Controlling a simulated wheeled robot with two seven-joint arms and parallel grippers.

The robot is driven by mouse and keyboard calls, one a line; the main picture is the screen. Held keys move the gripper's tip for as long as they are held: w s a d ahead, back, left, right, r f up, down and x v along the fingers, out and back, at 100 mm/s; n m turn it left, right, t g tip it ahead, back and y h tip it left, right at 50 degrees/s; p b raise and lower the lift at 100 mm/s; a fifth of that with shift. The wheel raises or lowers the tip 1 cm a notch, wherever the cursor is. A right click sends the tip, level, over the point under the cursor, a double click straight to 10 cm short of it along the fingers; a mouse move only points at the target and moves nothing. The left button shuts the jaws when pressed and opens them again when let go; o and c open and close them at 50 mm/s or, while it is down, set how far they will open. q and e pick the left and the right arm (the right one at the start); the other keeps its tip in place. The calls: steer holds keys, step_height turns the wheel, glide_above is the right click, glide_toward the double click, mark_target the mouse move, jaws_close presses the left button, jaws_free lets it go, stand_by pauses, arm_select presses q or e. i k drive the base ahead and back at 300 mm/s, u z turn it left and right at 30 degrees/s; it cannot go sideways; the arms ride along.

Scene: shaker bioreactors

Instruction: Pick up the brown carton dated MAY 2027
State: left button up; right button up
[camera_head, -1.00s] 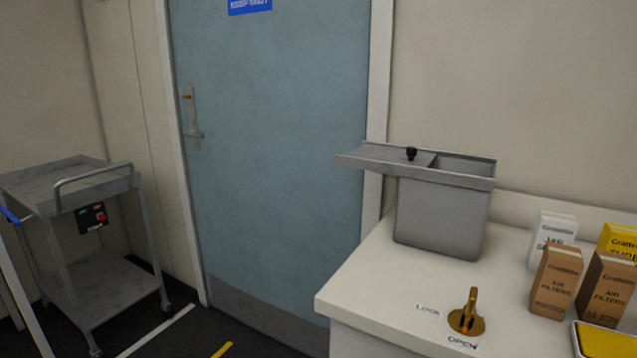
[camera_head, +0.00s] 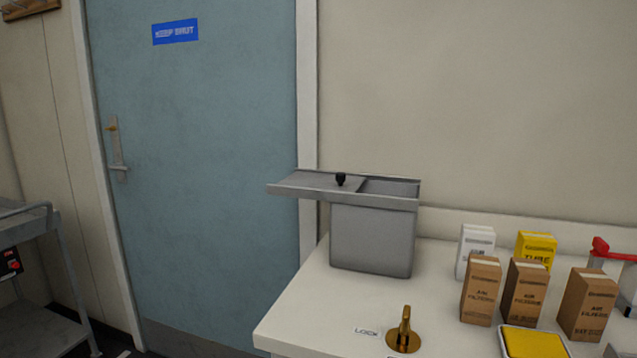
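Three brown cartons marked AIR FILTERS stand upright on the white counter at the right. The left one (camera_head: 481,291) and the middle one (camera_head: 525,293) are close together. The right one (camera_head: 587,305) stands a little apart. Small print shows low on their fronts, but I cannot read which carries MAY 2027. Neither of my grippers is in view.
A white carton (camera_head: 474,248) and a yellow carton (camera_head: 536,250) stand behind the brown ones. A yellow-topped pad (camera_head: 534,343) lies in front. A grey bin (camera_head: 372,237) with a sliding lid, a brass lever (camera_head: 404,333) and a red-handled device (camera_head: 612,252) share the counter (camera_head: 310,305).

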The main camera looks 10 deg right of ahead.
mark_target(588, 300)
steer(key=z, duration=1.5)
